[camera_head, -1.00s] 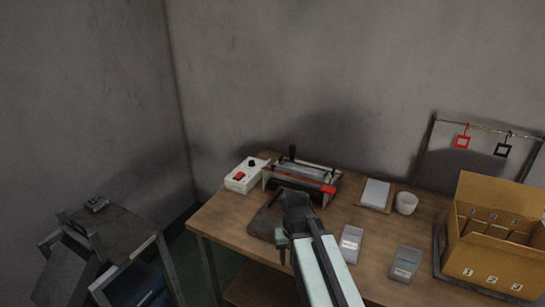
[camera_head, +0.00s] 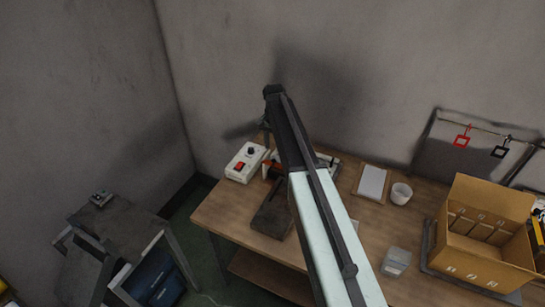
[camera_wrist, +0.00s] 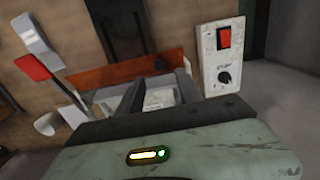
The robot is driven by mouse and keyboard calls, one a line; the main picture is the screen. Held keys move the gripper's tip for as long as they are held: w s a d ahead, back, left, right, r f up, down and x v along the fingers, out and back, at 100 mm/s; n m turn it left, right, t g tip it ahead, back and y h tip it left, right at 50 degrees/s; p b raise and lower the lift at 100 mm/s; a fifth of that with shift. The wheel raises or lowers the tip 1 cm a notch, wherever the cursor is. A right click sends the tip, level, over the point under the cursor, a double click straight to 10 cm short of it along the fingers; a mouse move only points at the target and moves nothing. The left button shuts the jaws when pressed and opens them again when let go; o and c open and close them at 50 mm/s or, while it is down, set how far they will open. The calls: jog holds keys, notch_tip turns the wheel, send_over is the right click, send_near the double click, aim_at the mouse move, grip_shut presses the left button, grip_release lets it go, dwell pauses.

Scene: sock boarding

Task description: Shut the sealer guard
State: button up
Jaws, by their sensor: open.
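The sealer (camera_head: 328,160) stands on the workbench by the back wall, mostly hidden behind my raised arm in the head view. Its orange-brown guard (camera_wrist: 125,70) shows in the wrist view as a long strip across the sealer, just beyond my fingertips. A bit of orange (camera_head: 271,168) shows left of my arm in the head view. I cannot tell the guard's exact angle. My gripper (camera_wrist: 161,82) is open and empty, its two fingers pointing toward the guard above a pale part of the sealer. Whether a finger touches the guard is unclear.
A white control box (camera_head: 246,162) with a red switch and dark knob stands left of the sealer; it is close right of my fingers in the wrist view (camera_wrist: 222,60). A dark slab (camera_head: 272,212), white pad (camera_head: 372,182), cup (camera_head: 401,193) and carton (camera_head: 485,245) share the bench.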

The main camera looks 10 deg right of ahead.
notch_tip(320, 180, down, 7)
jog(key=b, duration=0.6)
jog(key=shift+r, duration=0.1)
jog(key=shift+s+r, duration=0.1)
grip_shut()
